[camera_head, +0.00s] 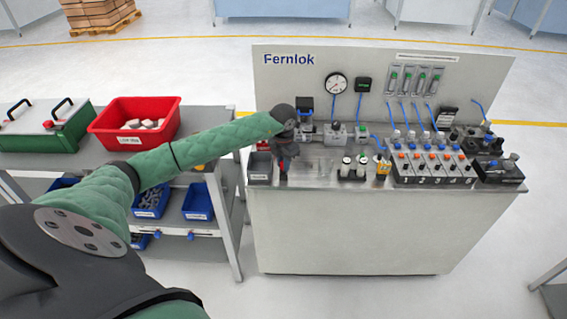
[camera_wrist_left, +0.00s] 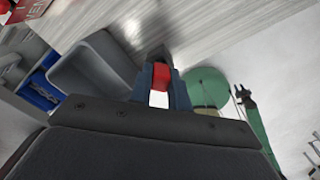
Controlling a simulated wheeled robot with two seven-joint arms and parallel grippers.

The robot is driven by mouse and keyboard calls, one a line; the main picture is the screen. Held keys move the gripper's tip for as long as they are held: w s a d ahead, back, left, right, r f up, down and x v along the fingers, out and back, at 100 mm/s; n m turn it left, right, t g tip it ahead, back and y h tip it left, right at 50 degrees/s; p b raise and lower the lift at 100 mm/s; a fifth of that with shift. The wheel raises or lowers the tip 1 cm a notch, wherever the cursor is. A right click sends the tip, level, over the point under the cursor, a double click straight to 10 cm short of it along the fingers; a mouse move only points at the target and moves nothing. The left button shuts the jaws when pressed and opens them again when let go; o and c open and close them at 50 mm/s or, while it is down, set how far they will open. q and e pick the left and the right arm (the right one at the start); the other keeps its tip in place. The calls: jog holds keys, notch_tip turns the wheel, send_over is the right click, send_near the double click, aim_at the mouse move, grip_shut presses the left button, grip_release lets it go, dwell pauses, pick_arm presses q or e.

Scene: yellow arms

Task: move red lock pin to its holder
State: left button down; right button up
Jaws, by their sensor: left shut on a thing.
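My left gripper (camera_head: 284,172) points down over the left end of the bench top, just right of a small grey bin (camera_head: 260,170). In the left wrist view its two fingers (camera_wrist_left: 160,90) are shut on a small red piece, the red lock pin (camera_wrist_left: 162,76). The grey bin shows beside the fingers in the wrist view (camera_wrist_left: 92,66). I cannot make out which part is the pin's holder. A green arm with a dark end, apparently my right gripper (camera_wrist_left: 242,94), is small at the right; its fingers are unclear.
The bench (camera_head: 350,225) has a tall back panel (camera_head: 290,85) with a gauge, valves and blue hoses. Fittings stand right of my gripper. A shelf cart on the left holds a red bin (camera_head: 112,139) and blue bins (camera_head: 198,202). Some bare bench top shows near the front edge.

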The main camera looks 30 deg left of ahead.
pick_arm(q)
jog(key=shift+f+b, duration=0.75)
jog(key=shift+f, duration=0.05)
dwell(0.4)
jog(key=c, duration=1.2)
grip_release()
jog(key=shift+c, duration=0.2)
jog(key=shift+r, duration=0.1)
jog(key=shift+r+p, duration=1)
jog(key=shift+r, duration=3.45)
